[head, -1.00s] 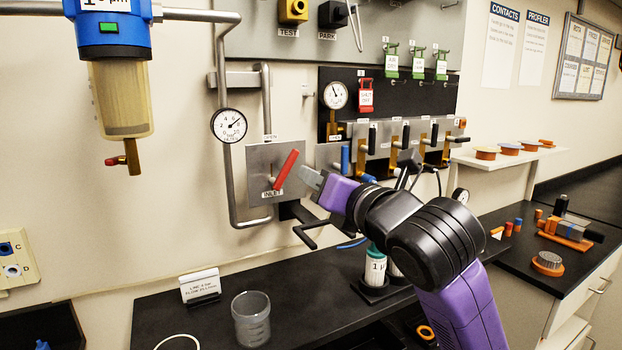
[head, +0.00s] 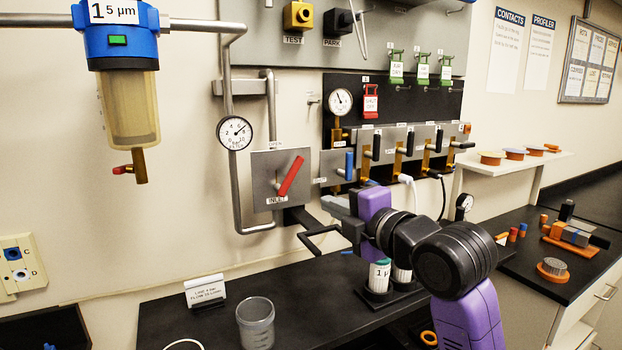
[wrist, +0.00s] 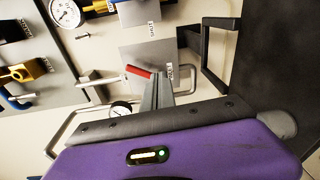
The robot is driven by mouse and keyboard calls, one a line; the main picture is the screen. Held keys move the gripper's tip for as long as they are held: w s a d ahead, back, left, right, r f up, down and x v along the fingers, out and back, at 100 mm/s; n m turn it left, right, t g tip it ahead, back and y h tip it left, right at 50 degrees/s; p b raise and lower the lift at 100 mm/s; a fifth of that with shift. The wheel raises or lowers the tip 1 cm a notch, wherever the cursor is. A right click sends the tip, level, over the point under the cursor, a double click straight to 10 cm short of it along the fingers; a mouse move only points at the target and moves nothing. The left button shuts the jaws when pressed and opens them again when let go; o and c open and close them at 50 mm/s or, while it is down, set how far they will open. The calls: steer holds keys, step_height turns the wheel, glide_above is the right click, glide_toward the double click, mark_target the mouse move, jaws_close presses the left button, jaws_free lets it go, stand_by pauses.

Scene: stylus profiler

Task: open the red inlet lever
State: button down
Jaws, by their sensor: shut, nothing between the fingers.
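The red inlet lever (head: 290,177) sits on a grey square plate (head: 263,165) on the wall, with an OPEN label above and an INLET label below. The lever is tilted, its upper end leaning right of vertical. My gripper (head: 328,203) is shut and empty, to the right of and a little below the lever, apart from it in the head view. In the wrist view the red lever (wrist: 139,72) shows just beyond the shut grey fingers (wrist: 155,92), which hide part of it. Whether they touch cannot be told from that view.
A black bracket-like handle (head: 312,238) juts out below the plate, close under my gripper. A grey pipe with a gauge (head: 234,132) runs left of the plate. A row of valves (head: 405,145) lies to the right. A beaker (head: 256,322) stands on the black bench below.

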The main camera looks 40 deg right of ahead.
mark_target(288, 175)
steer(key=s+d+f+m+t+y, duration=0.1)
steer(key=d+m, duration=0.2)
steer(key=m, duration=1.5)
steer(key=s+d+f+m+t+y, duration=0.1)
steer(key=d+m, duration=0.1)
steer(key=m, duration=1.5)
steer(key=w+m, duration=0.2)
steer(key=w, duration=0.1)
steer(key=w+r+m+p, duration=0.1)
steer(key=w+m, duration=0.1)
steer(key=w, duration=0.1)
steer(key=w+r+m+p, duration=0.1)
steer(key=w+m, duration=0.1)
steer(key=w, duration=0.1)
steer(key=shift+w+d+r+m+t, duration=0.1)
steer(key=shift+w+r+m+t, duration=0.05)
steer(key=shift+m+t, duration=0.25)
steer(key=shift+w+a+r+p, duration=0.25)
steer(key=shift+a+r+p, duration=0.1)
steer(key=shift+a, duration=0.2)
steer(key=shift+w+a+r+p, duration=0.2)
steer(key=shift+w+a+r, duration=0.15)
steer(key=shift+a, duration=0.15)
steer(key=shift+w+a+r+p, duration=0.2)
steer(key=shift+a+r+p, duration=0.15)
steer(key=shift+a, duration=0.2)
